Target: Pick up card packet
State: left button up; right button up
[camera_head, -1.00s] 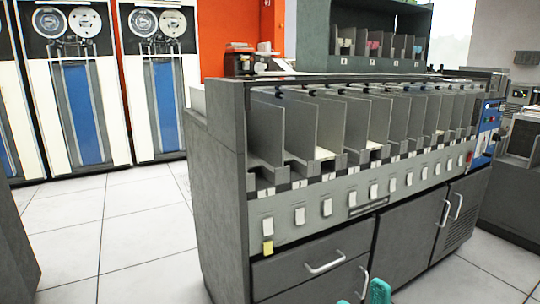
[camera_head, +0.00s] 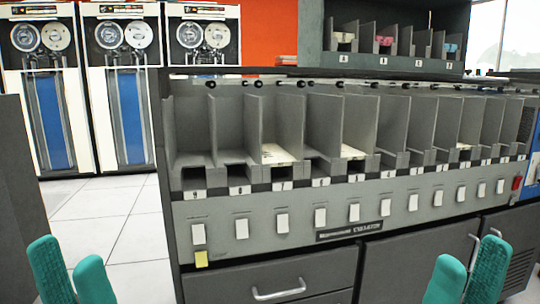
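Pale cards lie in some pockets of the grey card sorter (camera_head: 285,220). One card packet (camera_head: 278,154) is in a left-hand pocket, another packet (camera_head: 352,152) is further right, and a small pale one (camera_head: 463,147) sits near the right end. Other packets, white (camera_head: 345,38), pink (camera_head: 383,41) and blue (camera_head: 450,48), sit in the shelf unit behind. My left gripper (camera_head: 67,255) shows teal fingers at the lower left, apart and empty. My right gripper (camera_head: 468,252) shows teal fingers at the lower right, apart and empty. Both are in front of the sorter, touching no packet.
Upright grey dividers (camera_head: 328,123) separate the sorter's pockets. A drawer with a handle (camera_head: 278,291) and cabinet doors are below. Tape cabinets (camera_head: 128,105) stand at the back left. A dark panel (camera_head: 22,180) is at the left edge. White floor (camera_head: 115,215) lies open between.

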aim_at(272, 154)
jog(key=i+l+u, duration=0.1)
jog(key=l, duration=0.25)
jog(key=i+l+u, duration=0.25)
jog(key=i+l, duration=0.15)
jog(key=l, duration=0.3)
jog(key=i+l+u, duration=0.1)
jog(key=l, duration=0.25)
jog(key=i+l+u, duration=0.1)
jog(key=l, duration=0.25)
